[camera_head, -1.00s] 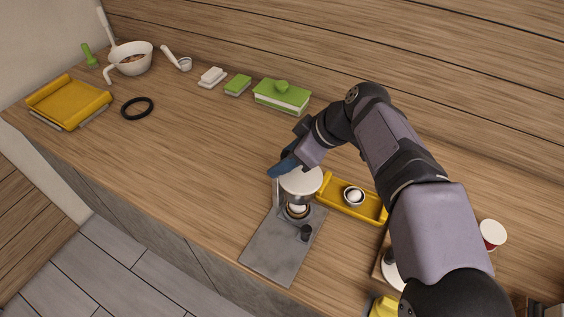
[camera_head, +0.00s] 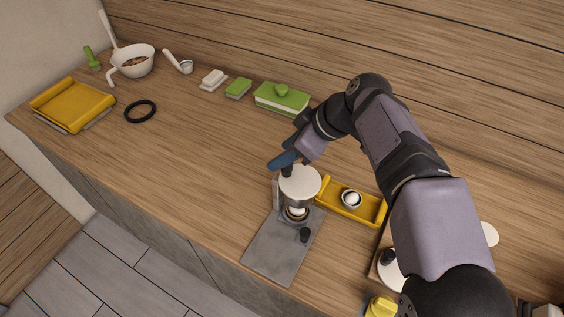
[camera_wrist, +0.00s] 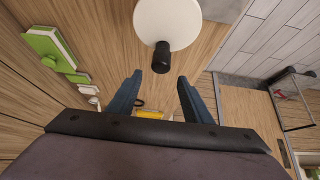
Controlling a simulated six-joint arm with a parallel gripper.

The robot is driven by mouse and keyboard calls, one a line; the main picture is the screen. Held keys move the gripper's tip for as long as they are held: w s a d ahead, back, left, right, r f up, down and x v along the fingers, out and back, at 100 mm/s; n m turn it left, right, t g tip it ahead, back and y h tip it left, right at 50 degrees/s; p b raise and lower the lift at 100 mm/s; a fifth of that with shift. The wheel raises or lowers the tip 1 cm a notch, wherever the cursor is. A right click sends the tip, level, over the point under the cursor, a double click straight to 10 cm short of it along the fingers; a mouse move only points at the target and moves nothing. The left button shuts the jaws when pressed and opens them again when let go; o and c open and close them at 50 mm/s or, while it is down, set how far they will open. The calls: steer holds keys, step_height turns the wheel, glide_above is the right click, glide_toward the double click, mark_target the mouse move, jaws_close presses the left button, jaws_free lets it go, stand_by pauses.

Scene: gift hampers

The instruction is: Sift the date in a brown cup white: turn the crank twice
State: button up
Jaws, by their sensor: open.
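The sifter stands on a grey base plate (camera_head: 272,252). Its white round top (camera_head: 301,183) carries an upright black crank knob (camera_head: 287,171); in the wrist view the white top (camera_wrist: 163,20) and knob (camera_wrist: 161,57) lie just beyond my fingertips. A small cup (camera_head: 296,213) with a brownish rim and something white in it sits under the top, partly hidden. A black knob (camera_head: 304,235) stands on the base plate. My gripper (camera_head: 283,159) is open and empty, its blue fingers just above the crank knob; in the wrist view the fingertips (camera_wrist: 158,80) spread wider than the knob.
A yellow tray (camera_head: 373,212) with a cup (camera_head: 352,199) holding a white piece is right of the sifter. Behind are a green-topped box (camera_head: 281,100) and green block (camera_head: 238,88). A black ring (camera_head: 140,111) lies left. The counter between is clear.

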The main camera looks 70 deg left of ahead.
steer(key=shift+r+p, duration=1.7)
steer(key=shift+r, duration=0.7)
steer(key=b+v, duration=0.2)
steer(key=v, duration=0.5)
steer(key=shift+w, duration=0.15)
